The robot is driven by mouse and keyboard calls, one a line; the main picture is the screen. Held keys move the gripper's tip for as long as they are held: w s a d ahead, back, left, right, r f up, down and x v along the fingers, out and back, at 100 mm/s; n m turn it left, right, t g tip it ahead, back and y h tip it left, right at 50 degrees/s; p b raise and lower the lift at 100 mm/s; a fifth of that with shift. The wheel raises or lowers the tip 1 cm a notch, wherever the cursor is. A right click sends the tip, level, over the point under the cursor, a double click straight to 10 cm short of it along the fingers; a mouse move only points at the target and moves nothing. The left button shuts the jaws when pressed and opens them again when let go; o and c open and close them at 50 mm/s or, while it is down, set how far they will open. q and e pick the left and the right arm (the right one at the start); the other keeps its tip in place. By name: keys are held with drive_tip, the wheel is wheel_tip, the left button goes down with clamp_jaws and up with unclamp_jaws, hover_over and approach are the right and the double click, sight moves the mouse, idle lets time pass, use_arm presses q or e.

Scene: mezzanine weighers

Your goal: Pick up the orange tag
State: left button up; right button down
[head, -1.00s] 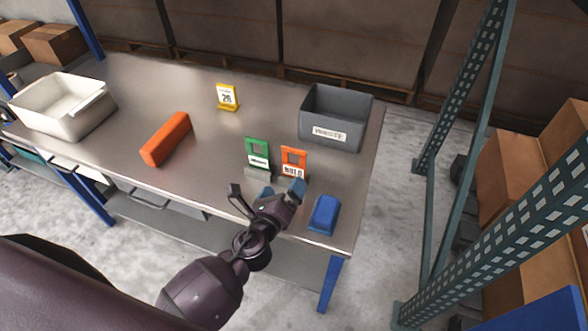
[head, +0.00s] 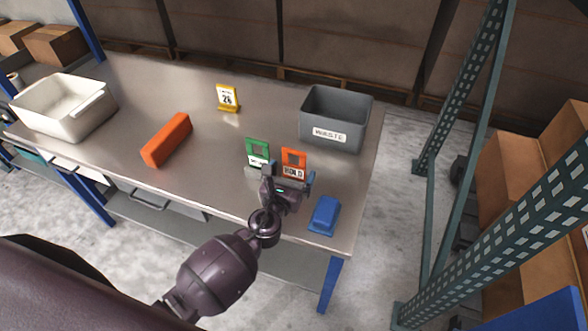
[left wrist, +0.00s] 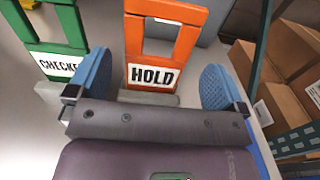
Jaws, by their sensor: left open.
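The orange tag (head: 294,160) reads "HOLD" and stands upright near the right end of the metal table. It also shows in the left wrist view (left wrist: 160,50), with a window cut in its upper part. My left gripper (head: 290,176) is open just in front of it. In the left wrist view the blue fingertips (left wrist: 160,82) are spread, one on each side of the tag's lower part, with a gap on both sides. The tag's foot is partly hidden behind the gripper. My right gripper is not in view.
A green tag (head: 257,150) stands close on the left, in a grey holder. A blue block (head: 324,214) lies to the right near the front edge. A grey waste bin (head: 337,104) stands behind. An orange bar (head: 167,140), yellow sign (head: 227,97) and white tub (head: 64,121) are further left.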

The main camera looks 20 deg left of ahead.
sight(294, 166)
use_arm(q)
drive_tip(key=w, duration=0.4)
drive_tip(key=shift+w+a+f, duration=0.1)
drive_tip(key=shift+w+f, duration=0.05)
drive_tip(key=shift+w, duration=0.3)
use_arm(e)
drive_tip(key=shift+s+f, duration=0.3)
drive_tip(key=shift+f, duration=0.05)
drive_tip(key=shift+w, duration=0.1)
use_arm(q)
drive_tip(key=shift+c, duration=1)
drive_tip(key=c, duration=0.8)
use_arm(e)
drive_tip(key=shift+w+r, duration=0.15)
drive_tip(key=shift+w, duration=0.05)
